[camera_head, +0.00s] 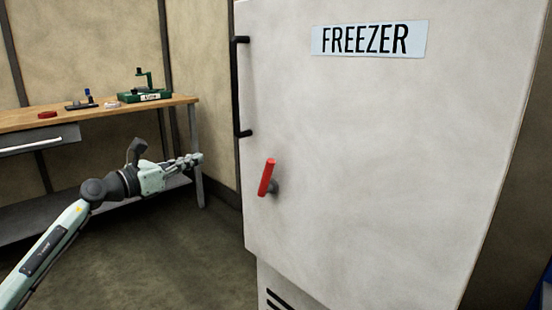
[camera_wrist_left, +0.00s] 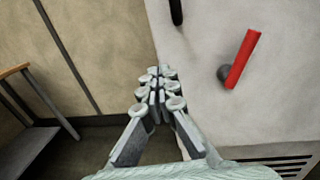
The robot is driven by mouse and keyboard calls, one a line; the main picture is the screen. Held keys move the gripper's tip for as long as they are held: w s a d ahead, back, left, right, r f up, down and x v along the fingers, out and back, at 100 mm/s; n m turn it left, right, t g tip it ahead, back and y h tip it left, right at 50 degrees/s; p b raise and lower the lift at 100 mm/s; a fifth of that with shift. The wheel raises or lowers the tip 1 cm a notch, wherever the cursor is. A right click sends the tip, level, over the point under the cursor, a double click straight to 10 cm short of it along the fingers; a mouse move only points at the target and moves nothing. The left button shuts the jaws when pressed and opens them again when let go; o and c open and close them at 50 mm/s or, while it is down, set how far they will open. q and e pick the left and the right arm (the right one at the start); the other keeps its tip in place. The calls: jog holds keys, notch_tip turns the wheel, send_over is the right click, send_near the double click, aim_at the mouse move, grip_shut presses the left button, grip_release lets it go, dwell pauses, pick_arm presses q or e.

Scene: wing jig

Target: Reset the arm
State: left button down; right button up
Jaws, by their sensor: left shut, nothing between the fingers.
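The white freezer (camera_head: 380,160) stands closed with a "FREEZER" label (camera_head: 370,39). Its red lever (camera_head: 267,177) is tilted slightly off upright; the lever also shows in the left wrist view (camera_wrist_left: 243,60), right of the fingers and apart from them. My right gripper is not in view.
A wooden workbench (camera_head: 100,112) with a drawer stands at the left. On it are a green device (camera_head: 145,95), a red object (camera_head: 47,114) and small items. A black handle (camera_head: 238,86) runs down the freezer door's left side. The floor (camera_head: 170,250) before the freezer is clear.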

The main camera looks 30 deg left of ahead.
pick_arm(q)
jog(key=s+d+f+n+g+y+p, duration=0.1)
jog(key=s+f+n+g+y, duration=0.15)
jog(key=f+n, duration=0.7)
jog(key=s+d+f+n+g+y, duration=0.15)
jog(key=s+f+n+y, duration=0.25)
jog(key=f+n, duration=0.55)
jog(key=s+d+f+n+g+y+p, duration=0.1)
jog(key=s+d+f+n+y, duration=0.2)
jog(key=f+n, duration=0.65)
jog(key=s+d+f+n+g+h, duration=0.4)
jog(key=s+d+f+n+g, duration=0.4)
jog(key=s+d+f, duration=0.8)
jog(key=s+d+g, duration=0.1)
jog(key=s+d, duration=0.1)
jog(key=shift+s+d+f+g+h, duration=0.15)
jog(key=shift+s+f+g+h, duration=0.15)
jog(key=shift+h, duration=0.05)
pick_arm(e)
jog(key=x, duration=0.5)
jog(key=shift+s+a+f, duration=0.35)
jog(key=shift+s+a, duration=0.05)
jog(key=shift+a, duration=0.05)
pick_arm(q)
jog(key=shift+w, duration=0.1)
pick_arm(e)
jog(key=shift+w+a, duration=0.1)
